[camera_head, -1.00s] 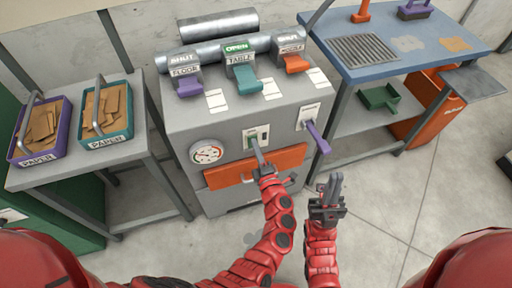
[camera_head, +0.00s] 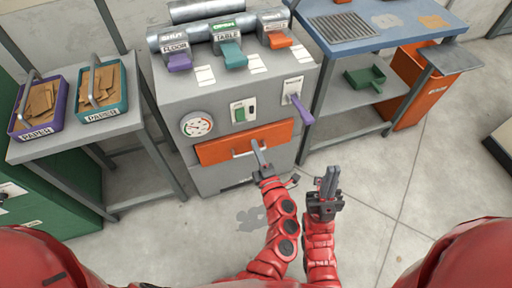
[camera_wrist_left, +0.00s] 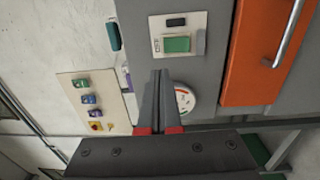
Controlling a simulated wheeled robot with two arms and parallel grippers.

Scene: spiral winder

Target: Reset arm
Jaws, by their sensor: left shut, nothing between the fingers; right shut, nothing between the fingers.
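My left gripper (camera_head: 258,157) is shut and empty, in front of the machine's orange drawer (camera_head: 218,152) in the head view. In the left wrist view its shut fingers (camera_wrist_left: 158,92) point towards the grey machine, below the green switch (camera_wrist_left: 176,44) in that picture. My right gripper (camera_head: 328,182) is shut and empty, pointing up over the floor to the right of the left one. The grey machine (camera_head: 215,100) has a round gauge (camera_head: 197,125), a green switch (camera_head: 240,113) and a purple lever (camera_head: 301,108) on its front.
Purple (camera_head: 180,63), teal (camera_head: 233,55) and orange (camera_head: 279,40) levers stand on the machine's top. A side table (camera_head: 80,148) with two paper bins is at left. A blue-topped bench (camera_head: 375,38) and an orange bin (camera_head: 425,85) are at right. Floor at right is clear.

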